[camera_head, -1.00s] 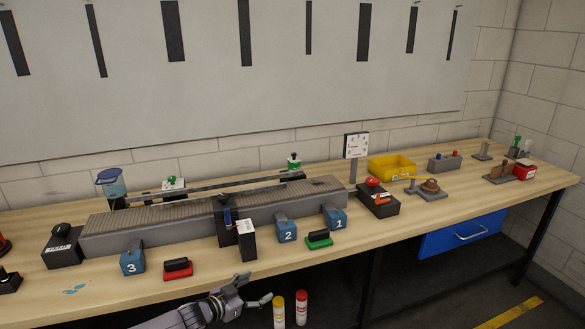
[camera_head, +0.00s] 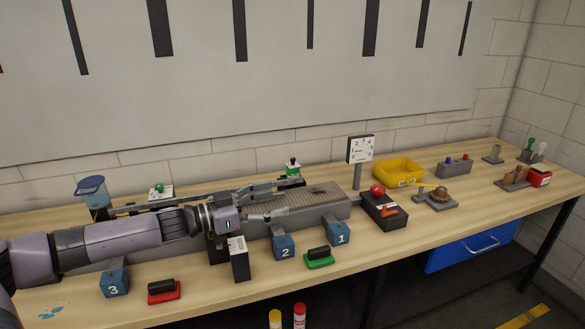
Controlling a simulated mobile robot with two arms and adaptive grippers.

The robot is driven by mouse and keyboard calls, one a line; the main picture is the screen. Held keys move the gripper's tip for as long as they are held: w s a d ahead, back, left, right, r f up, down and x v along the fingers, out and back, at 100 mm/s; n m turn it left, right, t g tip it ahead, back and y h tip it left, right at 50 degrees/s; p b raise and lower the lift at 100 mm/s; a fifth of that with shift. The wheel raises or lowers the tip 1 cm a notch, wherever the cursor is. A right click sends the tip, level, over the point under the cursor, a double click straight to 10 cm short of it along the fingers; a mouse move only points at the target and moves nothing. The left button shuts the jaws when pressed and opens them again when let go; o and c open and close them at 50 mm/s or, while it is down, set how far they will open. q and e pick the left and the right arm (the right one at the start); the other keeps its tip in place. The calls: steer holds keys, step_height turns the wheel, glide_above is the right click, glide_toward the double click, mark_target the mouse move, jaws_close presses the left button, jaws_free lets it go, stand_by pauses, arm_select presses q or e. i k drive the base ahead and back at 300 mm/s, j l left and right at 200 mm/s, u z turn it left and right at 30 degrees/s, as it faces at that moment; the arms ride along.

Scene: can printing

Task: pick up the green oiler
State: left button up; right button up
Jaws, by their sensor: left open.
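A small green upright item (camera_head: 531,144) stands beside a white one in a holder at the far right back of the bench. It may be the green oiler, but it is too small to be sure. Another small green-topped item (camera_head: 292,167) stands at the far end of the rail behind the conveyor. My left gripper (camera_head: 294,197) is open and empty, its fingers spread over the conveyor and pointing right. It is far to the left of the holder and just in front of the green-topped item. My right gripper is not in view.
The grey conveyor (camera_head: 326,190) lies below my left arm. A dial on a post (camera_head: 360,150), a black box (camera_head: 384,212) and a yellow bin (camera_head: 399,170) stand to the right.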

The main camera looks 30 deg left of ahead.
mark_target(291, 171)
steer(key=i+j, duration=1.25)
steer(key=i, duration=0.1)
